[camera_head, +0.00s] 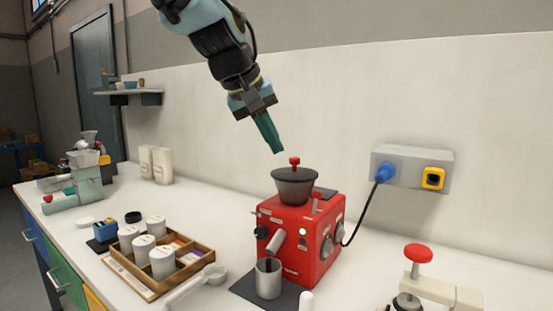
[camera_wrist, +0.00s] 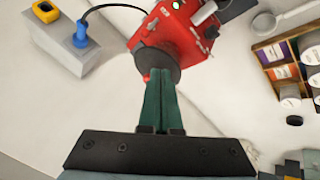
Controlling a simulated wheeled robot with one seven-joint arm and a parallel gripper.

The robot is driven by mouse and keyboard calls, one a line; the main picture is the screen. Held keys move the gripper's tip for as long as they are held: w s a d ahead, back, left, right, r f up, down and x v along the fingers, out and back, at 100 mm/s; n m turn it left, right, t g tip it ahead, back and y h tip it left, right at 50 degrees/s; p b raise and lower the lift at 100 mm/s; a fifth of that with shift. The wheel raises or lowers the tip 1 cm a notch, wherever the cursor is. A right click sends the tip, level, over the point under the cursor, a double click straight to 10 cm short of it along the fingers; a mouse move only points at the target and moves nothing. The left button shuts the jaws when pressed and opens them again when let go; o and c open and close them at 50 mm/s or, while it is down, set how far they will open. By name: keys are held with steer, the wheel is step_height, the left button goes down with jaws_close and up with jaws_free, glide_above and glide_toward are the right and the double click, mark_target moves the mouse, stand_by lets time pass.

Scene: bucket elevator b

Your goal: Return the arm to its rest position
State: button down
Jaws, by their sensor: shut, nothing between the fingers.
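My gripper (camera_head: 277,148) is in the upper middle of the head view, with its green fingers together and nothing between them. It points down and to the right, and its tips appear just above and left of the red knob on the grinder's lid. In the wrist view the closed fingers (camera_wrist: 160,65) overlap the dark hopper of the red grinder (camera_wrist: 172,32). I cannot tell the exact gap between tips and hopper. The red grinder (camera_head: 292,240) stands upright on the counter, its green light lit, with a metal cup (camera_head: 268,279) in front of it.
A wall socket box (camera_head: 412,168) with a blue plug and cable is right of the grinder. A wooden tray (camera_head: 204,268) with white jars is to the left. A red-knobbed press (camera_head: 418,254) is at the right. The white wall (camera_head: 340,100) rises behind; air around the arm is clear.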

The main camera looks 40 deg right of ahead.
steer(key=shift+r, duration=0.15)
stand_by(0.4)
steer(key=w+a+f+n+t+y, duration=0.1)
steer(key=w+a+f, duration=0.4)
steer(key=a, duration=0.2)
steer(key=w+a+f+n+y, duration=0.1)
steer(key=w+a+f+y, duration=0.1)
steer(key=w+a+f, duration=0.35)
steer(key=w+a+f+n+t+y, duration=0.1)
steer(key=w+a+f, duration=0.3)
steer(key=a, duration=0.5)
steer(key=s+a+f+n+y, duration=0.1)
steer(key=a+f, duration=0.2)
steer(key=a, duration=0.5)
steer(key=s+a+f+n+g+y, duration=0.1)
steer(key=a+f, duration=0.3)
steer(key=a, duration=0.4)
steer(key=s+a+f+n, duration=0.1)
steer(key=s+a+f, duration=0.2)
steer(key=a, duration=0.4)
steer(key=shift+a+f+y, duration=0.4)
steer(key=shift+f, duration=0.3)
steer(key=shift+s+d, duration=0.1)
